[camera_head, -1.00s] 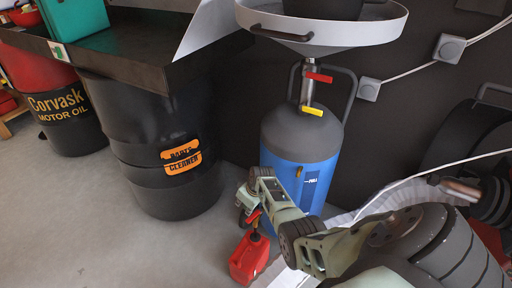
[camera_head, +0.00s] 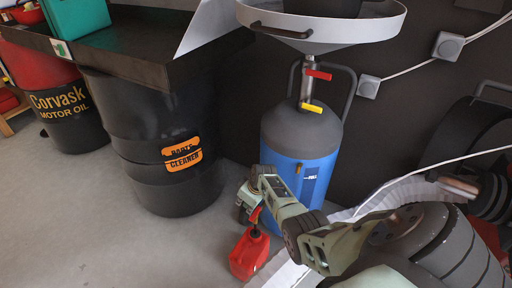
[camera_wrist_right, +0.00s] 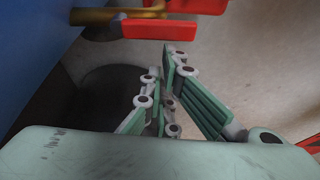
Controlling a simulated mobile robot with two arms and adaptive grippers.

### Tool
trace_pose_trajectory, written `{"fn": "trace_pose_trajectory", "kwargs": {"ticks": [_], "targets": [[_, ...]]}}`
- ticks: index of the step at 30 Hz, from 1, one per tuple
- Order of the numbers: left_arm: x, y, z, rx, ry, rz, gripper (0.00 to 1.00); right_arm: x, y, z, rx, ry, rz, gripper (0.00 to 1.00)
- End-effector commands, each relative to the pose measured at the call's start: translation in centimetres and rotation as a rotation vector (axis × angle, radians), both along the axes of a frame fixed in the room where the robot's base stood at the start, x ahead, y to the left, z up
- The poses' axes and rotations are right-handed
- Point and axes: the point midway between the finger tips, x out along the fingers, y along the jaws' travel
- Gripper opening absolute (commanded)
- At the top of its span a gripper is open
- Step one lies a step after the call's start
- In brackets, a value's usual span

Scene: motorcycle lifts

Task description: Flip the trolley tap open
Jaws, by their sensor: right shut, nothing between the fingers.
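The trolley is a blue tank (camera_head: 316,182) with a dark grey top, standing against the dark wall. In the right wrist view a brass tap pipe (camera_wrist_right: 105,15) comes out of the blue tank side. A red tap lever (camera_wrist_right: 160,28) lies across the view just beyond my fingertips. A small red piece, likely this lever, shows by the gripper in the head view (camera_head: 256,214). My right gripper (camera_wrist_right: 171,52) is shut and empty, its tips close below the lever; I cannot tell whether they touch. In the head view it is low in front of the tank (camera_head: 245,208). My left gripper is not in view.
A red fuel can (camera_head: 249,254) stands on the floor below my right gripper. Higher on the trolley are a red handle (camera_head: 319,75), a yellow handle (camera_head: 311,108) and a wide drain pan (camera_head: 330,38). A black drum (camera_head: 150,120) stands at left; floor between is clear.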

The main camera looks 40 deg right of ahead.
Motion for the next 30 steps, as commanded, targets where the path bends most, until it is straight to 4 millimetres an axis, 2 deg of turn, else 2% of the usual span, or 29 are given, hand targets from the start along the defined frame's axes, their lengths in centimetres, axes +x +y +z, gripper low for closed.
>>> {"fn": "trace_pose_trajectory", "kwargs": {"ticks": [8, 24, 30], "targets": [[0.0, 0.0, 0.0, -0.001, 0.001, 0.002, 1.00, -0.4, -0.2, 1.2, -0.001, -0.002, -0.001, 0.00], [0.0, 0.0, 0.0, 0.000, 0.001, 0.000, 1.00, -3.0, -0.8, 9.0, -0.002, -0.001, 0.000, 0.00], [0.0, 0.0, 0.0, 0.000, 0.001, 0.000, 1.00, -3.7, -0.9, 10.9, 0.000, 0.000, 0.000, 0.00]]}}
